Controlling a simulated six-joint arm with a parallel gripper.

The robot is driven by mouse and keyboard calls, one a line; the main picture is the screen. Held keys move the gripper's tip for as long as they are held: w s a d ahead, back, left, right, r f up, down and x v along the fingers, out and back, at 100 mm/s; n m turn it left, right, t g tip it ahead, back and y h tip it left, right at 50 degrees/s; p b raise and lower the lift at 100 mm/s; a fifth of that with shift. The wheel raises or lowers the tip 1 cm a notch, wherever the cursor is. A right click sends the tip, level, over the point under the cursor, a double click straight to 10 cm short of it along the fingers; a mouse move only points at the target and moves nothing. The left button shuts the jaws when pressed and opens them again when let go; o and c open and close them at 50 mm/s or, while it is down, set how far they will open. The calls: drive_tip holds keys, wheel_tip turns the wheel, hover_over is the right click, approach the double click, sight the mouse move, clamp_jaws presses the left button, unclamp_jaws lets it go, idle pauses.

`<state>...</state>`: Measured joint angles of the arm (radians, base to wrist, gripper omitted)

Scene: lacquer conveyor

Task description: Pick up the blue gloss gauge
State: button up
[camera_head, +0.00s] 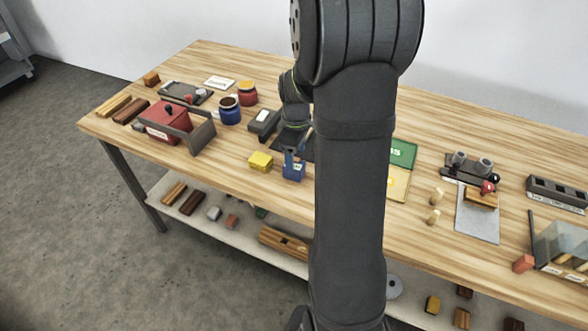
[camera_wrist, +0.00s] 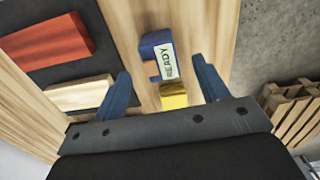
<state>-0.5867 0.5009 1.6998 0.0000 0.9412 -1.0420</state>
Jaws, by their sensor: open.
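The blue gauge (camera_wrist: 152,44) lies on the wooden bench in the wrist view, with a white label reading "READY" on one face. It also shows as a small blue block (camera_head: 293,172) just below my gripper in the head view. My gripper (camera_wrist: 163,82) is open, its two blue fingers apart with nothing held. The gauge shows beyond and between the fingertips.
A dark mat (camera_wrist: 88,20) carries a red block (camera_wrist: 45,48) and a pale wood block (camera_wrist: 80,95). The bench's front edge is close to the gauge. A red holder (camera_head: 168,120) and blue and red jars stand left. My arm hides the bench's middle in the head view.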

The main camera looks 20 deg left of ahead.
drive_tip(key=shift+a+f, duration=0.15)
drive_tip(key=shift+f, duration=1.45)
drive_tip(key=shift+a+f, duration=0.1)
drive_tip(key=shift+f, duration=1.45)
drive_tip(key=c, duration=1.3)
drive_tip(key=shift+o, duration=0.2)
drive_tip(key=shift+r, duration=0.1)
